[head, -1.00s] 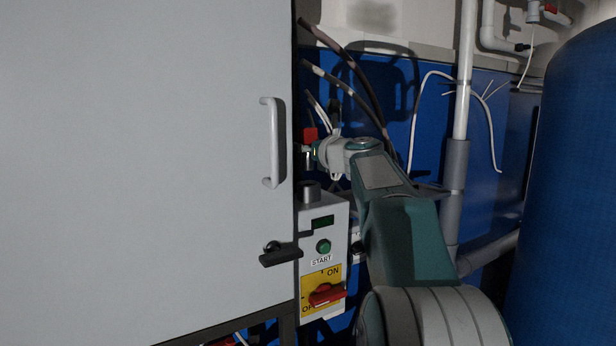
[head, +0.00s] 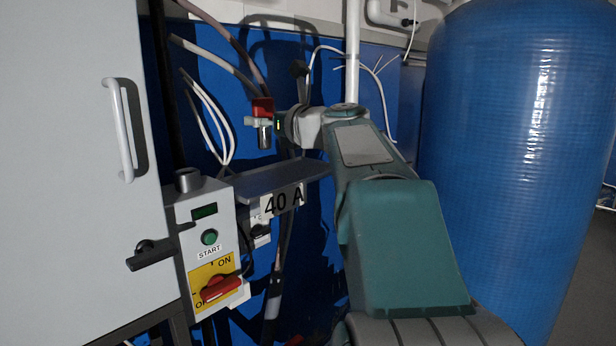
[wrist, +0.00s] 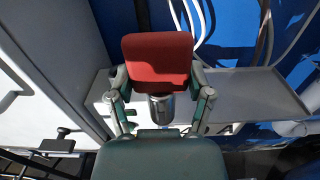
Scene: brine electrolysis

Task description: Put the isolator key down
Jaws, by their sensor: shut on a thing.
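The isolator key has a red block head (head: 262,106) and a metal barrel (head: 264,139) pointing down. My gripper (head: 268,121) is shut on it and holds it upright in the air. In the wrist view the red head (wrist: 158,60) sits between the two fingers of my gripper (wrist: 160,88), with the barrel below it. In the head view the key is above and in front of a grey shelf (head: 272,179) labelled 40 A. The shelf also shows behind the key in the wrist view (wrist: 258,92); the barrel looks clear of it.
A grey cabinet door with a handle (head: 121,130) stands at left. A control box (head: 205,250) with a green START button, a red rotary switch (head: 221,288) and a round collar (head: 188,180) on top is beside it. Cables hang behind the key. A large blue tank (head: 520,140) stands right.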

